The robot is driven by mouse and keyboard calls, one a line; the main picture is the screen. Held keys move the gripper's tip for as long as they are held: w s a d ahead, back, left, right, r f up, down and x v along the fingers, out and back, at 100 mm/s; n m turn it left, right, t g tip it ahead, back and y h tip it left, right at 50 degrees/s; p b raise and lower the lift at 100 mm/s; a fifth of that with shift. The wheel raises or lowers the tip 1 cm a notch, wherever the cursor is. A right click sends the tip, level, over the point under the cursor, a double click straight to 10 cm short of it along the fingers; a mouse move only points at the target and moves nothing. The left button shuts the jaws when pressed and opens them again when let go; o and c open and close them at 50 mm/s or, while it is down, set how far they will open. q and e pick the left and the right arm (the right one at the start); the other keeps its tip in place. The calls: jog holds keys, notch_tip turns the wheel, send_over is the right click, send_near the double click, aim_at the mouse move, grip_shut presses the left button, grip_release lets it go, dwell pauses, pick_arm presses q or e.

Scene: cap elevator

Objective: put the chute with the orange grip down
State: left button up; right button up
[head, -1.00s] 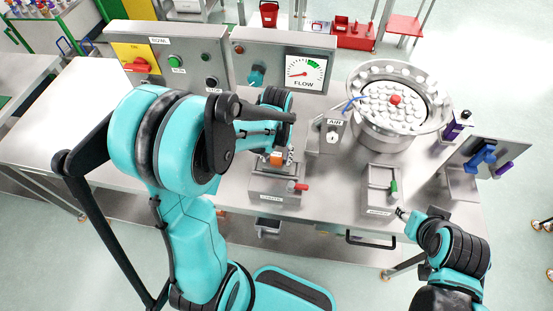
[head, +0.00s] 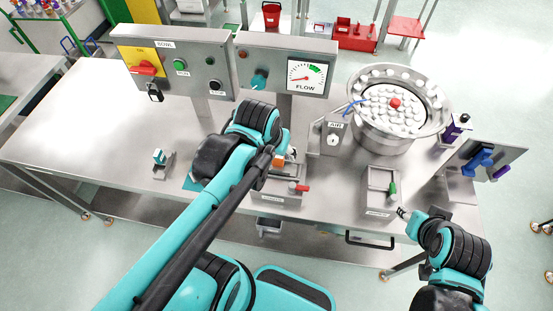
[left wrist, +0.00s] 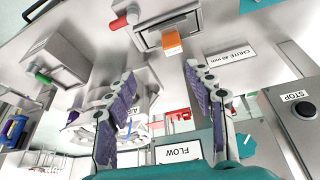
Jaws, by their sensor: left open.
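The chute's orange grip (head: 278,160) stands up at the grey box with a red lever (head: 276,192) at mid-table. In the left wrist view the orange grip (left wrist: 172,43) sits at the mouth of that box, by a "CHUTE 40 mm" label (left wrist: 233,54). The rest of the chute is hard to make out. My left gripper (left wrist: 160,72) is open, its purple-padded fingers spread and apart from the grip, with nothing between them. In the head view my left arm mostly hides it. My right gripper (head: 402,213) is by the green-levered box; its jaws are too small to read.
Control panels (head: 180,62) and a flow gauge (head: 306,75) line the back. A small teal-topped piece (head: 160,158) stands left; the table's left side is clear.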

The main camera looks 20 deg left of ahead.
pick_arm(q)
jog(key=s+t, duration=0.1)
jog(key=s+d+m+t, duration=0.1)
jog(key=s, duration=0.1)
jog(key=shift+r+t, duration=0.1)
jog(key=shift+t, duration=0.2)
notch_tip(320, 180, down, 14)
jog(key=b, duration=1.3)
jog(key=shift+r+b, duration=0.15)
jog(key=shift+b, duration=0.2)
